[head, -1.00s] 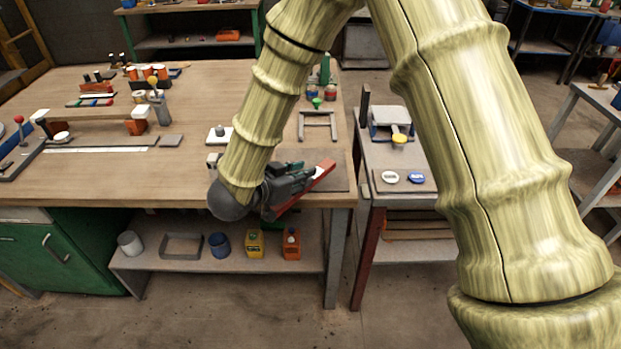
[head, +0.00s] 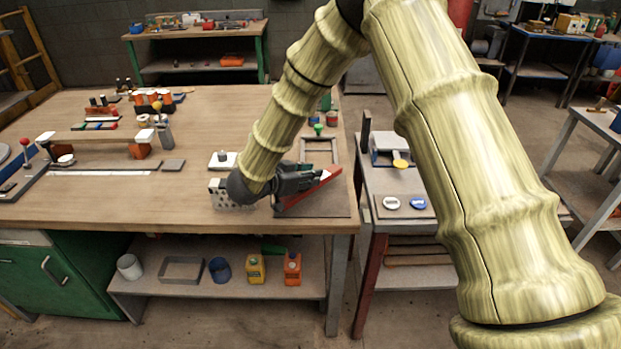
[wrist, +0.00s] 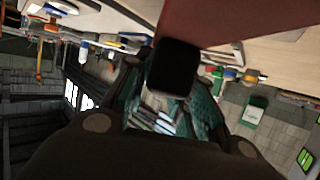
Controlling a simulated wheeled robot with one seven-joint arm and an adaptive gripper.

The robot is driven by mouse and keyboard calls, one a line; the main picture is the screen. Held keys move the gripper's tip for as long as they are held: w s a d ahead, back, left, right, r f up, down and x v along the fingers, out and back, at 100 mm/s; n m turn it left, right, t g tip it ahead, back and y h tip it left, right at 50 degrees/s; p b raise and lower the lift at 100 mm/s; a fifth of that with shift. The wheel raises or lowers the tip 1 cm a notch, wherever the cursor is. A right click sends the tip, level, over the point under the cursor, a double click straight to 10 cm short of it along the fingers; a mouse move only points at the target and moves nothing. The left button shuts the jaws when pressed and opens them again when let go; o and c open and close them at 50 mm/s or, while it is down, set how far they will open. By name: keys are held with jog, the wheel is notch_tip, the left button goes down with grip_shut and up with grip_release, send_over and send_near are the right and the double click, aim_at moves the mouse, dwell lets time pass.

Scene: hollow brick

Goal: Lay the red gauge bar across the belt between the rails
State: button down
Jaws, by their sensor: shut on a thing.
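My gripper (head: 312,181) is shut on the red gauge bar (head: 326,178), which slants up to the right over the dark mat (head: 318,210) at the right front of the bench. I cannot tell how high the bar is above the mat. In the wrist view the bar (wrist: 225,22) crosses the top, blurred, close beyond the dark fingertip and teal fingers of my gripper (wrist: 172,75). The bar's middle is partly hidden by the gripper. A long pale strip (head: 105,173) lies at the bench's left; I cannot tell whether it is the belt.
A pale hollow brick with holes (head: 222,196) stands left of my gripper, partly behind my arm. A grey frame (head: 318,139) and a green-topped piece (head: 318,129) are behind the mat. The bench's front middle (head: 150,205) is clear. A lower side table (head: 385,180) stands right.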

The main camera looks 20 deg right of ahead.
jog(key=shift+w+d, duration=0.25)
jog(key=shift+w, duration=0.3)
jog(key=shift+w+d, duration=0.25)
jog(key=shift+w, duration=0.25)
jog(key=shift+f+p, duration=0.45)
jog(key=shift+f, duration=1.35)
jog(key=shift+f, duration=0.15)
jog(key=c, duration=1.2)
grip_release()
